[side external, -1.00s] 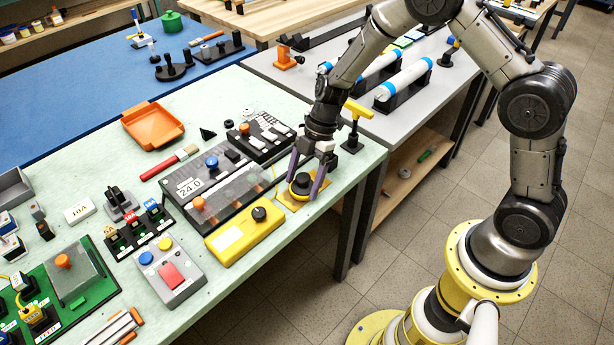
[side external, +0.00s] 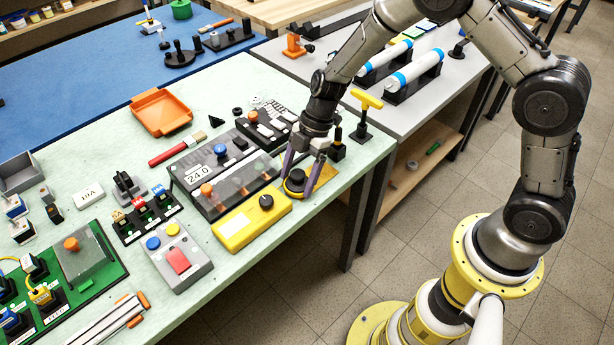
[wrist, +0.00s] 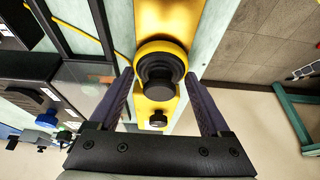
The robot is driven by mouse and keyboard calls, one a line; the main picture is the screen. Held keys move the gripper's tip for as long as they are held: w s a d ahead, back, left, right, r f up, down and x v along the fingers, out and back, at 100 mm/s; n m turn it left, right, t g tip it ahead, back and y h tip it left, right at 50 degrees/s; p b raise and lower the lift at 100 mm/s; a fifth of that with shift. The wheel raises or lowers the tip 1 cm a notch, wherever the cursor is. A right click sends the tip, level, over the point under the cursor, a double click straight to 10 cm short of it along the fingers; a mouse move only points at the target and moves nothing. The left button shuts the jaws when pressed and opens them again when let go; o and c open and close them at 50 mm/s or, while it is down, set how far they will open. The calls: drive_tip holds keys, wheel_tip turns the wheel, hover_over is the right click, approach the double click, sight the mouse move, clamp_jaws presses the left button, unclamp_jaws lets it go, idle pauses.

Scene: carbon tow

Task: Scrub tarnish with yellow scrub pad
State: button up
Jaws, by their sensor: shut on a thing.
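The yellow scrub pad (wrist: 146,48) is a round yellow disc with a black knob on top. It rests on a gold-coloured metal plate (wrist: 178,17) near the front edge of the pale green bench. In the side view the pad (side external: 291,190) sits at the end of the plate (side external: 326,176) nearer the yellow box. My gripper (side external: 297,177) points down with its purple fingers on both sides of the pad, shut on it. In the wrist view, the fingers flank the black knob. Any tarnish under the pad is hidden, and I cannot make out marks on the plate.
A yellow box with a black knob (side external: 250,222) stands close to the left of the pad. A dark panel with a clear cover (side external: 225,180) lies behind it. A yellow T-handle (side external: 366,99) stands to the right. The bench edge is close in front.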

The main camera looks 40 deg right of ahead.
drive_tip(key=shift+a, duration=0.2)
drive_tip(key=shift+s+d+f, duration=0.1)
drive_tip(key=shift+d+f, duration=0.05)
drive_tip(key=shift+d, duration=0.5)
drive_tip(key=shift+d+f, duration=0.1)
drive_tip(key=shift+d, duration=0.5)
drive_tip(key=shift+s+d, duration=0.1)
drive_tip(key=shift+d, duration=0.35)
drive_tip(key=shift+r, duration=0.15)
drive_tip(key=shift+a+r, duration=0.1)
drive_tip(key=shift+r, duration=2.4)
